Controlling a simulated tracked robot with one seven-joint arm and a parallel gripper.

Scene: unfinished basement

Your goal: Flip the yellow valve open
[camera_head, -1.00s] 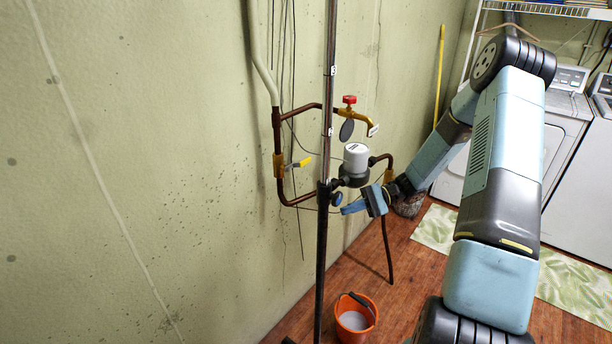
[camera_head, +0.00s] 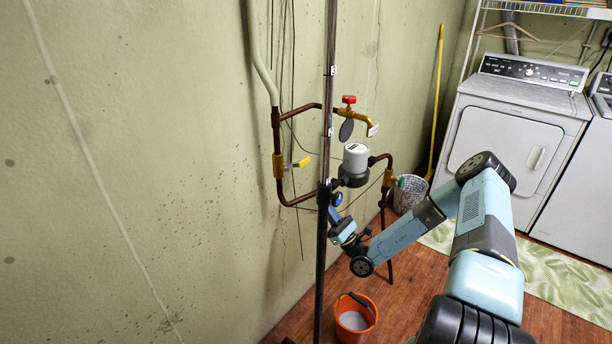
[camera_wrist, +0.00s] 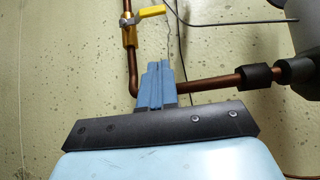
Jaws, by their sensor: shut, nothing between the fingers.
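The yellow valve handle (camera_head: 301,163) sticks out to the right from a brass valve body (camera_head: 279,167) on the left vertical copper pipe. In the wrist view the handle (camera_wrist: 152,11) is at the top, pointing right across the pipe, with the brass body (camera_wrist: 129,35) to its left. My gripper (camera_head: 335,215) is below and to the right of the handle in the head view, just right of the dark pole. Its blue fingers (camera_wrist: 158,70) are together and empty in the wrist view, below the handle and apart from it. They overlap the lower copper pipe in the picture.
A dark vertical pole (camera_head: 322,250) stands in front of the pipes. A grey-white meter (camera_head: 355,160) and a red-knobbed tap (camera_head: 349,100) are to the right of the valve. An orange bucket (camera_head: 356,318) is on the floor below. The wall left of the pipes is clear.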

